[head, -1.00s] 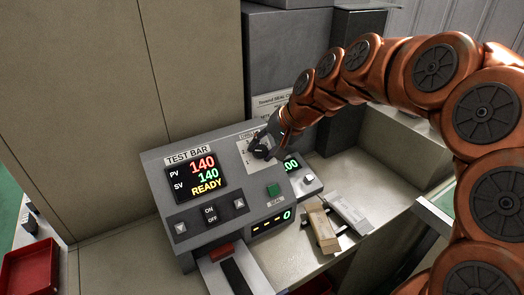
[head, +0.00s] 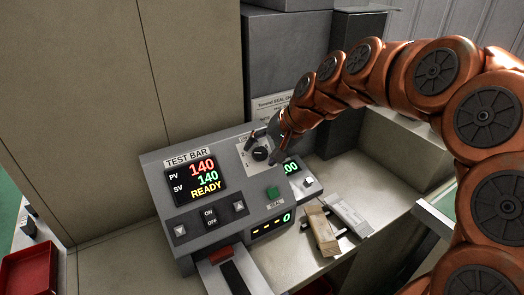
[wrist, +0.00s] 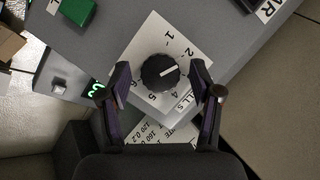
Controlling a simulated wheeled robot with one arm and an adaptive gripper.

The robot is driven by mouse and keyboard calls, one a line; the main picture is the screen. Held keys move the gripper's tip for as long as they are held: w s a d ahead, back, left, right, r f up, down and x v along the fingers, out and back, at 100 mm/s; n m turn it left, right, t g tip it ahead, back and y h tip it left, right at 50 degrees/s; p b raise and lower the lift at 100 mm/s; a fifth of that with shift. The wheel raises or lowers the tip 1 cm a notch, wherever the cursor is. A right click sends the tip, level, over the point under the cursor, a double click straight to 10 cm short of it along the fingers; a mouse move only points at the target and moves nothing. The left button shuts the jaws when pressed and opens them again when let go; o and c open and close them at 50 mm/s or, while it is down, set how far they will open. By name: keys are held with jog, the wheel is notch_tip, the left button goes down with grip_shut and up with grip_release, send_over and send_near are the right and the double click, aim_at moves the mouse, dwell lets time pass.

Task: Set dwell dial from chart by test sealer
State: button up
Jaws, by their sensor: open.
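The dwell dial (head: 260,154) is a round black knob on a white numbered plate (head: 246,148) on the sealer's sloped face. In the wrist view the dial (wrist: 160,73) has a white pointer line aimed up and right, between the marks for 1 and 2 and the right side. My gripper (wrist: 159,82) is open, with one finger on each side of the dial and gaps to both. In the head view my gripper (head: 265,142) is at the dial's upper side. The test sealer (head: 170,225) reads PV 140, SV 140, READY. The chart (head: 270,105) behind is partly covered by my arm.
A green seal button (head: 272,192) and ON/OFF keys (head: 210,214) are on the sealer. A tan block (head: 321,231) and a pale bar (head: 347,215) lie to its right. A red tray (head: 28,268) is at far left.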

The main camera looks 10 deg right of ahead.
jog(key=v, duration=1.2)
